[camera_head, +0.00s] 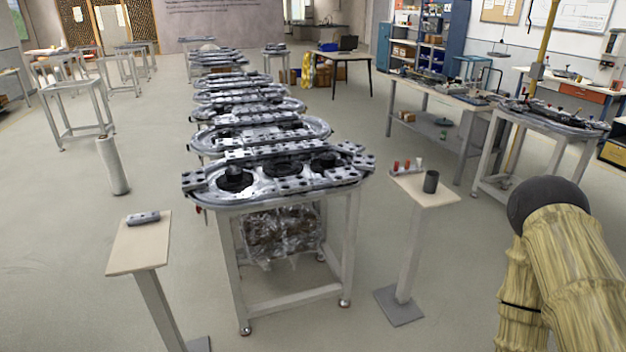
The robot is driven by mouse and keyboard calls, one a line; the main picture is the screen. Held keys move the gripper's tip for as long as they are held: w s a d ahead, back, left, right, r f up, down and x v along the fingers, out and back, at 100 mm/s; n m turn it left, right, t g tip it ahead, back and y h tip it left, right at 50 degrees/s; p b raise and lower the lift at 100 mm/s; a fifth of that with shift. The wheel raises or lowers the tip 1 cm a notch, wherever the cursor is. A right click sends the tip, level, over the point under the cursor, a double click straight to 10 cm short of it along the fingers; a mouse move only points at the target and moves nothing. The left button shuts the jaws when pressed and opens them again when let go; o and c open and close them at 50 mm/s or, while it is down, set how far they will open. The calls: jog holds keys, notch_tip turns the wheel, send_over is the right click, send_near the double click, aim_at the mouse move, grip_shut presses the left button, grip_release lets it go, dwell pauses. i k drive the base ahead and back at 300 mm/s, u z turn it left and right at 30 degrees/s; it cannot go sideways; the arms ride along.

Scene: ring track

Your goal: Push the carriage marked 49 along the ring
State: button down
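The ring track (275,193) is an oval metal top on a white-legged frame, in the middle of the head view. Perforated metal blocks sit around its rim, and several dark round parts sit inside it. One block (194,181) is at the left end and another block (363,162) is at the right end. No number can be read on any block, so I cannot tell which one is the carriage marked 49. My arm (566,255) shows at the lower right, apart from the track. My gripper is not in view.
A small stand (143,248) at the front left bears a grey block (143,218). Another stand (445,192) at the right bears a dark cup (431,182) and small red and white pieces. A white cylinder (113,166) stands on the left floor. More ring tables line up behind.

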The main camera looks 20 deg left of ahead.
aim_at(287, 186)
jog(key=u, duration=0.65)
jog(key=i, duration=0.6)
jog(key=u, duration=0.85)
jog(key=i, duration=0.65)
jog(key=z, duration=0.1)
